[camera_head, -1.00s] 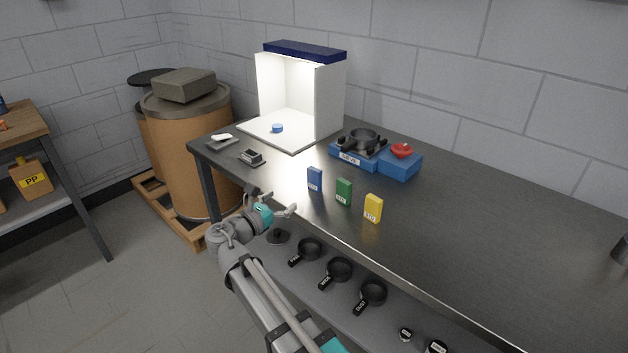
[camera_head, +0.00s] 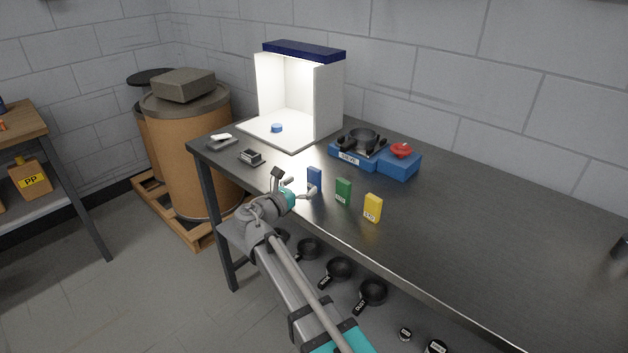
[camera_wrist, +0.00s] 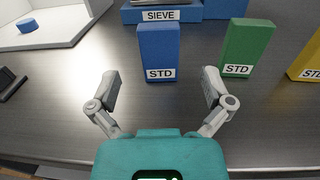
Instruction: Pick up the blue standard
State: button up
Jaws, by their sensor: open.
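The blue standard (camera_head: 314,176) is a small upright blue block with a white STD label, standing near the front edge of the dark bench. In the wrist view the blue standard (camera_wrist: 159,50) stands straight ahead, just beyond the fingertips and roughly centred between them. My gripper (camera_head: 296,188) is at the bench's front edge, beside the blue standard. In the wrist view my gripper (camera_wrist: 160,82) has its two fingers spread wide, with nothing between them. Part of the blue standard's lower front is hidden by my gripper in the head view.
A green standard (camera_head: 343,191) and a yellow one (camera_head: 373,207) stand to the right on the bench (camera_head: 470,240). Behind are a blue sieve base (camera_head: 346,158), a blue box with a red button (camera_head: 400,163) and a lit white booth (camera_head: 329,100). Pans sit on a lower shelf.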

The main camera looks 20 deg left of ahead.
aim_at(312, 176)
jog(key=shift+x, duration=2.6)
jog(key=c, duration=1.2)
jog(key=shift+c, duration=0.2)
jog(key=shift+r, duration=0.2)
